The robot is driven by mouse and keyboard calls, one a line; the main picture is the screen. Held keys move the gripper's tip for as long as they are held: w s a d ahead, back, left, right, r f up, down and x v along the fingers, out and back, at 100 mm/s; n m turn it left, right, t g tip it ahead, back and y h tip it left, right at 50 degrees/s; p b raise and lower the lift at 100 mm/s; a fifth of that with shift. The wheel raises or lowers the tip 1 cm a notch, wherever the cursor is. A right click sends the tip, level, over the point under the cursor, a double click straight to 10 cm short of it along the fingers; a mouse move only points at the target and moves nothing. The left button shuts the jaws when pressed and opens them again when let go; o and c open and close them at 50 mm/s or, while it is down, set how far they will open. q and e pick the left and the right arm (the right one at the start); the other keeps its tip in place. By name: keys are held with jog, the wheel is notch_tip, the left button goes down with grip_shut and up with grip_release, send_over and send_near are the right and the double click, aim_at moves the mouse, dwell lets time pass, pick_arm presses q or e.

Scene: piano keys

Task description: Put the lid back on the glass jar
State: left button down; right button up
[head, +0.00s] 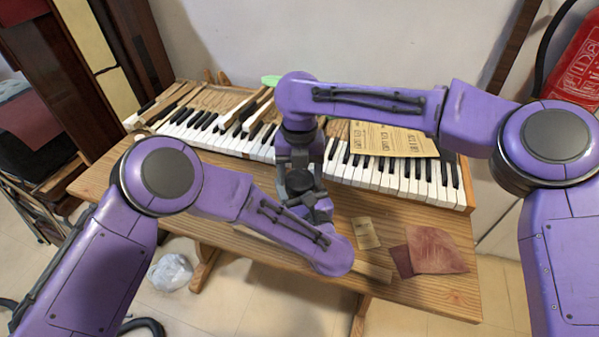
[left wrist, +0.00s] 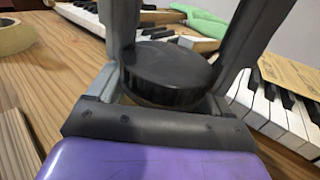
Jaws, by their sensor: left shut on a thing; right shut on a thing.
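A black round lid with a ridged rim (left wrist: 165,72) lies level between grey fingers in the left wrist view. My right gripper (head: 300,155) points down above the bench, with dark fingers reaching down on both sides of the lid. My left gripper (head: 308,190) is just below and in front of it; the two grippers almost meet. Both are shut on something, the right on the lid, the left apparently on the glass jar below. The jar itself is hidden by the grippers, so I cannot tell whether the lid touches it.
A piano keyboard (head: 400,179) lies along the back of the wooden bench (head: 390,290). Papers (head: 393,138) lie on the keys. Brown sheets (head: 437,250) and a small card (head: 365,233) lie at the right front. A tape roll (left wrist: 12,36) and green cloth (left wrist: 200,20) show nearby.

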pick_arm(q)
jog(key=shift+a, duration=0.1)
pick_arm(e)
jog(key=m, duration=0.2)
jog(key=shift+m, duration=0.3)
jog(key=o, duration=1.2)
jog(key=shift+c, duration=0.2)
jog(key=shift+r, duration=2.3)
jog(key=shift+r, duration=0.1)
jog(key=shift+c, duration=0.4)
notch_tip(320, 180, up, 3)
jog(key=n, duration=0.3)
jog(key=shift+r, duration=0.1)
